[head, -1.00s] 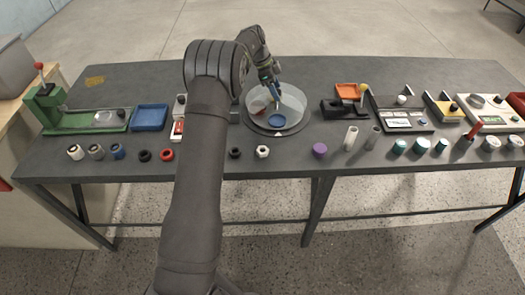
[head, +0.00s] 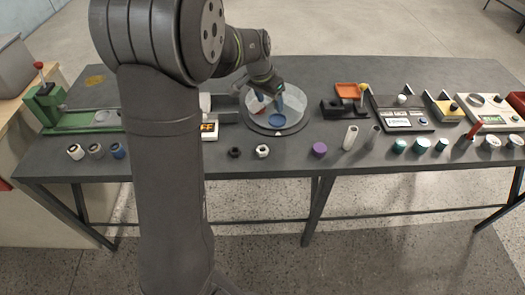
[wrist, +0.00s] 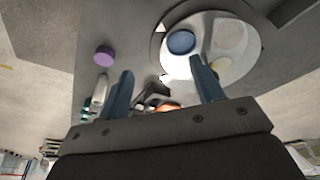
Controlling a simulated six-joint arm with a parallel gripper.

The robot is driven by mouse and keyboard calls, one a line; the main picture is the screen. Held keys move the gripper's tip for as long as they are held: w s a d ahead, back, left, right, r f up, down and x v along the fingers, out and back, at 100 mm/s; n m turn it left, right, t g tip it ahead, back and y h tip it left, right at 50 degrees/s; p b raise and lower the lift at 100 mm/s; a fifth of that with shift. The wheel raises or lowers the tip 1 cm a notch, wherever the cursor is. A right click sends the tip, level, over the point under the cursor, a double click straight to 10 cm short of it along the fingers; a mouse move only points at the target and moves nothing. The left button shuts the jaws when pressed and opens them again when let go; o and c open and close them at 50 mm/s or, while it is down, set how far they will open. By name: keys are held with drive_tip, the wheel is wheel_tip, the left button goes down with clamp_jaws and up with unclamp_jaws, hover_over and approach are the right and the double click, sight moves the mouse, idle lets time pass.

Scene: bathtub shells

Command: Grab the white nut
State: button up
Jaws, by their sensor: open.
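The white nut (head: 262,151) stands on the grey table near its front edge, just right of a black nut (head: 235,152). I cannot make it out in the wrist view.
A purple cap (head: 320,149) and a white cylinder (head: 350,137) stand to the right along the front. A blue disc (head: 277,120) lies in the dish. My arm crosses the table's left part. Bare table surrounds the white nut in front.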

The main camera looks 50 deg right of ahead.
drive_tip(key=s+a+n+t, duration=0.2)
drive_tip(key=s+a+n, duration=0.2)
drive_tip(key=a, duration=0.6)
hover_over(262, 149)
drive_tip(key=s+a, duration=0.2)
drive_tip(key=f, duration=1.1)
drive_tip(key=shift+w, duration=0.25)
drive_tip(key=shift+x, duration=2.75)
drive_tip(key=shift+w+d+r, duration=0.1)
drive_tip(key=shift+w+d, duration=0.05)
drive_tip(key=c, duration=1.1)
